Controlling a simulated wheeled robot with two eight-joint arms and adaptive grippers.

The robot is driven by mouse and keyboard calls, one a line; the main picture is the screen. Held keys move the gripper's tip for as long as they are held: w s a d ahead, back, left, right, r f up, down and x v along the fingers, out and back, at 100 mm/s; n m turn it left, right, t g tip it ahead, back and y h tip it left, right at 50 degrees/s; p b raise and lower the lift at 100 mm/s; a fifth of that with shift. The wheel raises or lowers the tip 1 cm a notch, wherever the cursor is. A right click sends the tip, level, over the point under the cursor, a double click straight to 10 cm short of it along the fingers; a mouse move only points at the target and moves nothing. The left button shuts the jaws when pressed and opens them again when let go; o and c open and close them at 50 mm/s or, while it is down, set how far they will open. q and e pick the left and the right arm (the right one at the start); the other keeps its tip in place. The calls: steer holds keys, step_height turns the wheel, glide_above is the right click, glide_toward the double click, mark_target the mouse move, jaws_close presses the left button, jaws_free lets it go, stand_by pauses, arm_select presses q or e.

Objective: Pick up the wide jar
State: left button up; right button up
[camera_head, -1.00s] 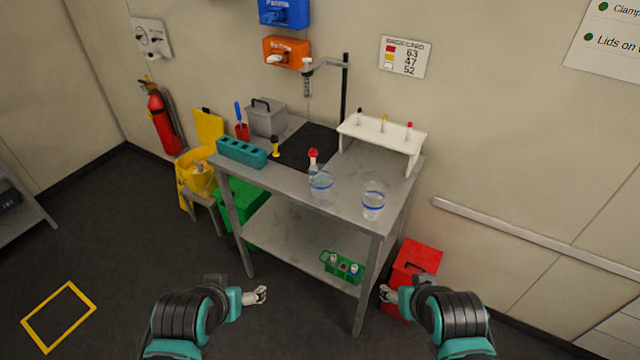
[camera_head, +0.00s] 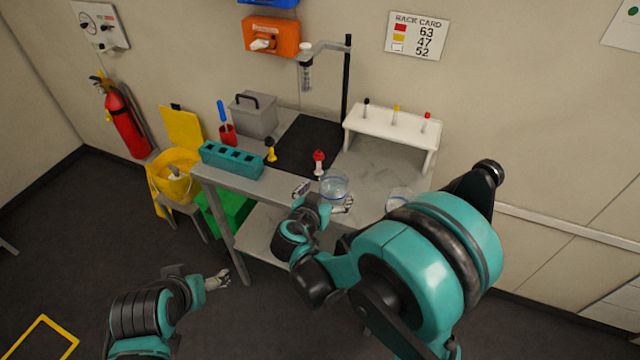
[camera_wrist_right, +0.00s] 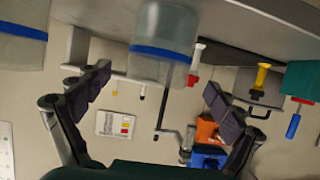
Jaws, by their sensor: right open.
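Two clear jars with blue bands stand on the metal table. The left jar (camera_head: 334,187) is at my right gripper (camera_head: 322,199) in the head view; the right jar (camera_head: 399,196) is partly hidden by my right arm. I cannot tell for certain which is the wide one. In the right wrist view, the picture is upside down. The nearer jar (camera_wrist_right: 165,30) lies ahead of and between the open, empty fingers of the gripper (camera_wrist_right: 156,90), and the other jar (camera_wrist_right: 22,45) is off to the left. My left gripper (camera_head: 218,281) hangs low, away from the table.
A red-capped item (camera_head: 319,163) stands just behind the left jar. A teal block (camera_head: 232,160) is at the table's left, a white rack (camera_head: 390,132) at the back right, and a clamp stand (camera_head: 347,85) at the back. A yellow bucket (camera_head: 177,185) stands left of the table (camera_head: 265,183).

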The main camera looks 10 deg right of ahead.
mark_target(338, 180)
steer(key=x, duration=0.3)
steer(key=shift+w+a+f, duration=0.1)
steer(key=shift+w+a, duration=0.05)
steer(key=shift+w, duration=0.05)
steer(key=shift+w+d+f+b, duration=0.1)
steer(key=shift+w+d+b, duration=0.15)
steer(key=shift+b, duration=0.1)
steer(key=shift+w+d+f+b, duration=0.15)
steer(key=shift+w+d+b, duration=0.05)
steer(key=shift+d+b, duration=0.1)
steer(key=b+x, duration=0.1)
steer(key=x, duration=0.3)
steer(key=shift+d+f, duration=0.1)
arm_select(q)
steer(key=f, duration=0.1)
steer(key=w+f, duration=0.1)
steer(key=shift+d+f, duration=0.25)
steer(key=shift+f, duration=0.1)
arm_select(e)
steer(key=c, duration=1.6)
